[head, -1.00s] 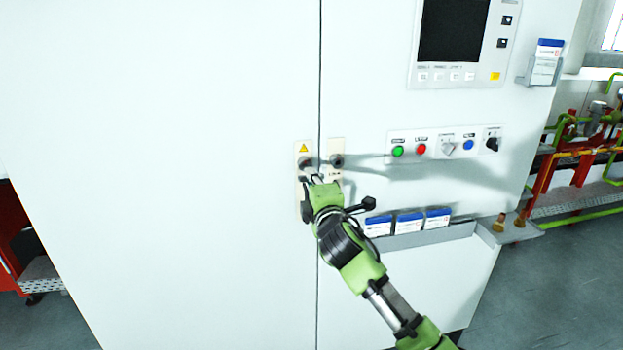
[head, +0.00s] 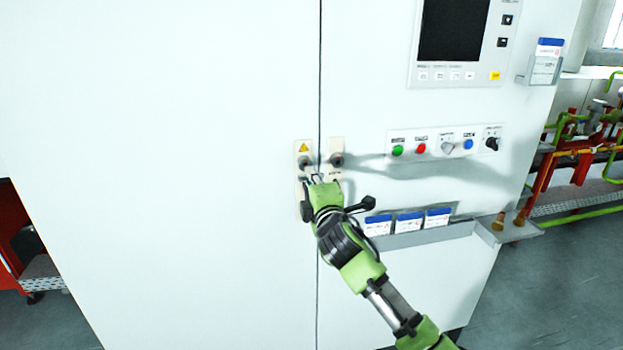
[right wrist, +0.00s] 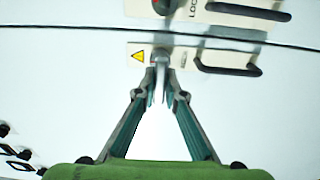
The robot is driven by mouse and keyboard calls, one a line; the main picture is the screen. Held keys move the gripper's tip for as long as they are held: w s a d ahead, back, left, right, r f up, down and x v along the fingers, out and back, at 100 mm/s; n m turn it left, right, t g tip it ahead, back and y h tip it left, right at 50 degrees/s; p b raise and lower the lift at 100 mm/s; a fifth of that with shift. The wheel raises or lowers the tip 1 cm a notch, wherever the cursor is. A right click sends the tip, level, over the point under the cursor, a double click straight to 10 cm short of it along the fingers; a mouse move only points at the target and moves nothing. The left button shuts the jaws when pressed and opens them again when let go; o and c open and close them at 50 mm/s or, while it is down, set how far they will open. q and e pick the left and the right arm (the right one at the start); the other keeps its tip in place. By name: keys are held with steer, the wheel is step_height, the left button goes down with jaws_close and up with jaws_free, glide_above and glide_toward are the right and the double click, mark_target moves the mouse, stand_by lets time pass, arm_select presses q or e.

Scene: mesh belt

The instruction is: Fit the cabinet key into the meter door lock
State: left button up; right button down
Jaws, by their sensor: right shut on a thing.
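My right gripper (head: 318,179) is in front of the white cabinet, by the locks at the door seam. In the right wrist view its fingers (right wrist: 164,92) are shut on a small grey key (right wrist: 162,84). The key lies in line with the dark lock (right wrist: 160,54) on the plate with the yellow warning triangle. That lock (head: 304,161) shows in the head view just left of the seam. The key's tip is at or close to the lock; I cannot tell whether it is inside. The left gripper is not in view.
A second lock (head: 337,160) sits just right of the seam. Black handles (right wrist: 227,70) stick out by the locks. A row of buttons and switches (head: 444,146) and a shelf with blue-white packets (head: 409,221) are to the right. The left door (head: 170,160) is bare.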

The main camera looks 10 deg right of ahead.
steer(key=shift+w+a+b, duration=0.1)
steer(key=shift+w+b, duration=0.35)
steer(key=shift+w, duration=1.3)
steer(key=c, duration=2)
jaws_free()
steer(key=shift+s, duration=0.1)
steer(key=s, duration=1.2)
steer(key=shift+d, duration=0.2)
steer(key=shift+w, duration=0.1)
